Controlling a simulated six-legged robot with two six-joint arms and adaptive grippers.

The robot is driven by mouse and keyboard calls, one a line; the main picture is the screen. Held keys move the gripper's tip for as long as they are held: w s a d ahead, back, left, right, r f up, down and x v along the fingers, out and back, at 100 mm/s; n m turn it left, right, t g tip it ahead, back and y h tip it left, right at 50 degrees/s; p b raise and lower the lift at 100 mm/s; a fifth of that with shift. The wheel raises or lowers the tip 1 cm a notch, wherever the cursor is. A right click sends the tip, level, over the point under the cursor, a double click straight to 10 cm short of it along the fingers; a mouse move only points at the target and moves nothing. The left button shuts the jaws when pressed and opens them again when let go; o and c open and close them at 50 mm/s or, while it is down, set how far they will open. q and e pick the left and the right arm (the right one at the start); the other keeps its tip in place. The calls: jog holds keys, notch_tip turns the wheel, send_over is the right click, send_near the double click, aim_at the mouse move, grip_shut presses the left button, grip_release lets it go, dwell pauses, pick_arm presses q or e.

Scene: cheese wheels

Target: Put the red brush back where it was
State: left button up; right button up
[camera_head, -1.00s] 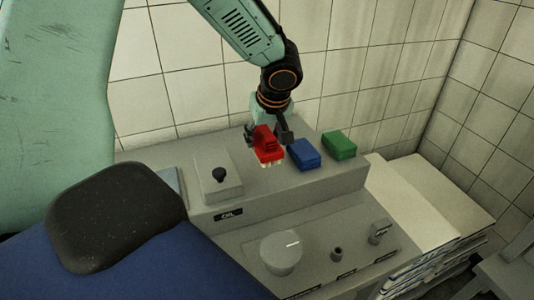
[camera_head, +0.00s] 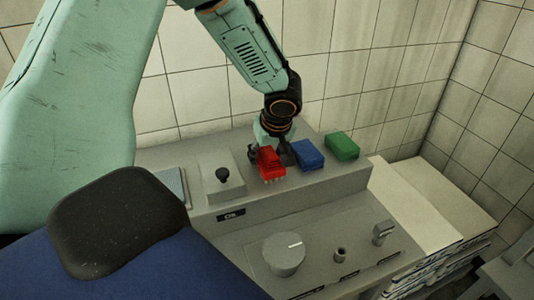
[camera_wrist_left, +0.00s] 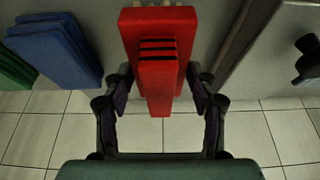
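The red brush (camera_head: 270,164) is at the top shelf of the grey console, left of a blue brush (camera_head: 308,154) and a green brush (camera_head: 342,146). My left gripper (camera_head: 271,152) is around the red brush from behind. My right gripper is not in view.
The grey console (camera_head: 225,228) has a joystick box (camera_head: 222,176) left of the brushes and a large knob (camera_head: 283,254) on its lower front. Paper stacks (camera_head: 440,215) stand to the right. A tiled wall (camera_head: 390,90) is close behind.

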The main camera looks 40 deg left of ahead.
pick_arm(q)
jog(key=shift+o, duration=1.6)
jog(key=shift+w, duration=0.15)
jog(key=shift+d+r, duration=0.1)
jog(key=shift+r, duration=0.45)
jog(key=v, duration=1.1)
jog(key=shift+d+r, duration=0.1)
